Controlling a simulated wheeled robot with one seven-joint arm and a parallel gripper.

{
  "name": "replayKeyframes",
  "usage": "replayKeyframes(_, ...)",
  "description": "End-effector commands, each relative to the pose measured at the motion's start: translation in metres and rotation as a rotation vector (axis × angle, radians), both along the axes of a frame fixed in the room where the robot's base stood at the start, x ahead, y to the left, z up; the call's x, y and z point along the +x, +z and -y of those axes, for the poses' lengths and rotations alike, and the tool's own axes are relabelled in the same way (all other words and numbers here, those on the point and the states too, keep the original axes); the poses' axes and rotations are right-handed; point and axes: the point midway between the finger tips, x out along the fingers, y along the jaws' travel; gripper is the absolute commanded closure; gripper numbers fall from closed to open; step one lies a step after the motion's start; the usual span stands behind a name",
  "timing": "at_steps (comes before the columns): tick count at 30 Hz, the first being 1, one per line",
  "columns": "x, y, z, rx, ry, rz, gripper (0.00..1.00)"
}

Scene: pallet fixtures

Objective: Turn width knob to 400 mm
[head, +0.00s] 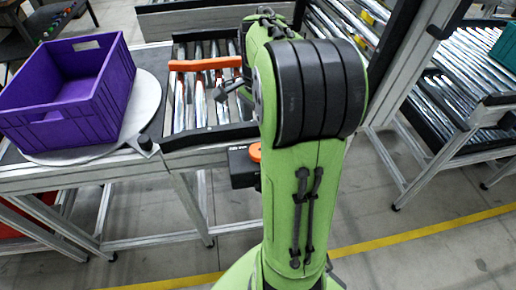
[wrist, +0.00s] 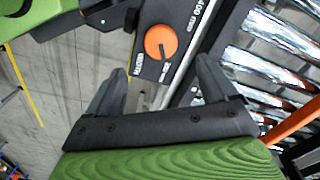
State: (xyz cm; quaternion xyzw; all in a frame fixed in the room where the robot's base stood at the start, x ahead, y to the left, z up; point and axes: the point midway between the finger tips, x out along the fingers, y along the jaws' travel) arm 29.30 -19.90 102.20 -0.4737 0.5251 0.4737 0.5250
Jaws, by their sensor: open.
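The orange width knob (wrist: 160,42) sits on a dark control box (wrist: 176,15) in the wrist view.
A purple crate (head: 70,90) stands on a round plate (head: 142,110) at the left. An orange bar (head: 204,63) lies across the roller conveyor (head: 181,103). Frame posts and further rollers (head: 452,103) stand at the right. Grey floor is open in front.

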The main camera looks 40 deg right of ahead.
Motion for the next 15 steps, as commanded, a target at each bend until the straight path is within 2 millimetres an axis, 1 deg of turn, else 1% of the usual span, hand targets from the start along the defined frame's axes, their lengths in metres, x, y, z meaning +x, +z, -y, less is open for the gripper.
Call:
replayKeyframes(1, -0.001, -0.019, 0.0, 0.002, 0.0, -0.004, 0.14)
replayKeyframes(6, -0.001, -0.061, 0.0, 0.002, 0.0, -0.003, 0.14)
replayKeyframes(9, 0.0, -0.082, -0.001, 0.002, 0.001, -0.003, 0.14)
replayKeyframes(12, 0.0, -0.095, 0.0, 0.001, 0.002, -0.001, 0.14)
replayKeyframes(15, 0.0, -0.101, 0.0, 0.001, 0.002, 0.0, 0.14)
